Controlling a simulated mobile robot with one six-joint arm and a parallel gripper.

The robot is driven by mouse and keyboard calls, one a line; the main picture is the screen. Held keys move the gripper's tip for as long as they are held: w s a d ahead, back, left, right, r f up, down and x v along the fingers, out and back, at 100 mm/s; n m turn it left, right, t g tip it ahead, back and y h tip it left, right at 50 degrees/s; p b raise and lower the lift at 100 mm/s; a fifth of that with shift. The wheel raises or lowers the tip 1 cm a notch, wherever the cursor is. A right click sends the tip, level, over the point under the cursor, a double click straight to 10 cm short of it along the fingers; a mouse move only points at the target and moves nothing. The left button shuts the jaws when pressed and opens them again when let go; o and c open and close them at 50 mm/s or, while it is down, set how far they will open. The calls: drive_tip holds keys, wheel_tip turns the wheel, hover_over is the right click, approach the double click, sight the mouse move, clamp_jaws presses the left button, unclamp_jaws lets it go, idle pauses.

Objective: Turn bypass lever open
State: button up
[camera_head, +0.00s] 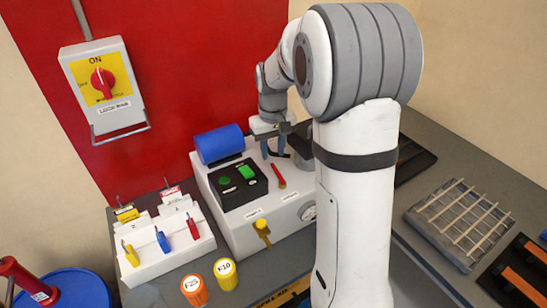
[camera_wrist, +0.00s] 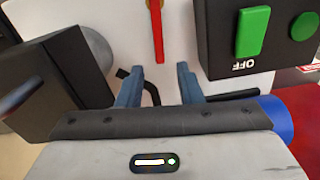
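The white bender machine (camera_head: 226,205) stands on the bench. A red lever (camera_head: 278,176) lies on its top, right of the black button box, and also shows in the wrist view (camera_wrist: 157,32) at the top centre. A yellow lever (camera_head: 263,232) is on the machine's front. The labels beside both are too small to read, so I cannot tell which is the bypass lever. My gripper (camera_head: 276,152) is over the machine's rear, behind the red lever. In the wrist view its fingers (camera_wrist: 157,77) are apart with nothing between them, short of the red lever.
The black box (camera_head: 238,183) with green buttons and the blue cylinder (camera_head: 219,144) are close to my gripper. A white lock rack (camera_head: 160,239) and orange (camera_head: 194,290) and yellow (camera_head: 226,274) cylinders stand left. A wire rack (camera_head: 460,222) lies right.

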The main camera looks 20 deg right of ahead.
sight(272, 165)
wheel_tip(272, 165, up, 4)
drive_tip(key=shift+r, duration=0.1)
